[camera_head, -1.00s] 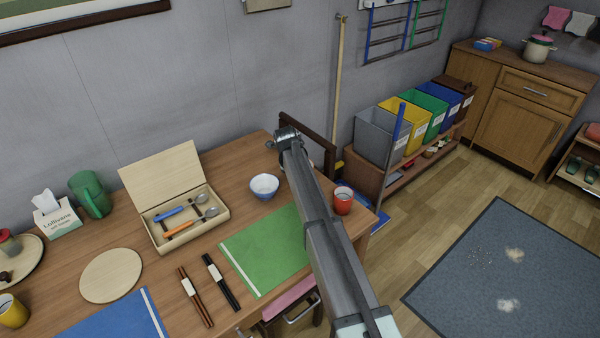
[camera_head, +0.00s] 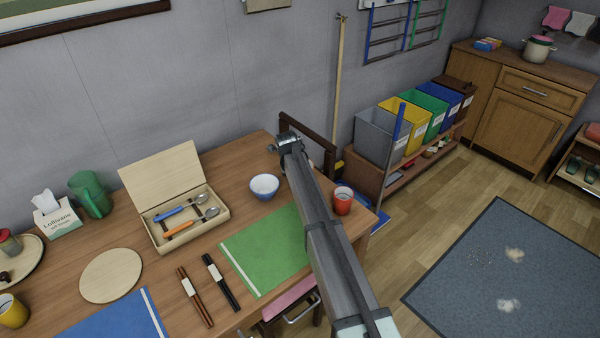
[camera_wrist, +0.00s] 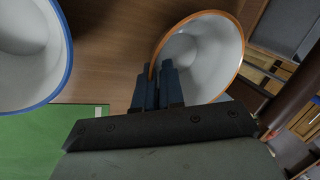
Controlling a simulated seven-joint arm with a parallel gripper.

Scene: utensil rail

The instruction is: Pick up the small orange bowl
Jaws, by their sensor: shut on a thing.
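The small orange bowl shows in the wrist view (camera_wrist: 212,58) as a white inside with an orange rim. My gripper (camera_wrist: 160,75) is shut on the near left part of its rim, with one finger seen against the inside. I cannot tell from these frames whether the bowl is clear of the table.
A blue-and-white bowl (camera_head: 264,187) stands left of my arm; it fills the left of the wrist view (camera_wrist: 28,50). A red cup (camera_head: 343,200) stands to the right. A green mat (camera_head: 262,250) lies in front. A dark chair back (camera_head: 308,145) rises behind the table.

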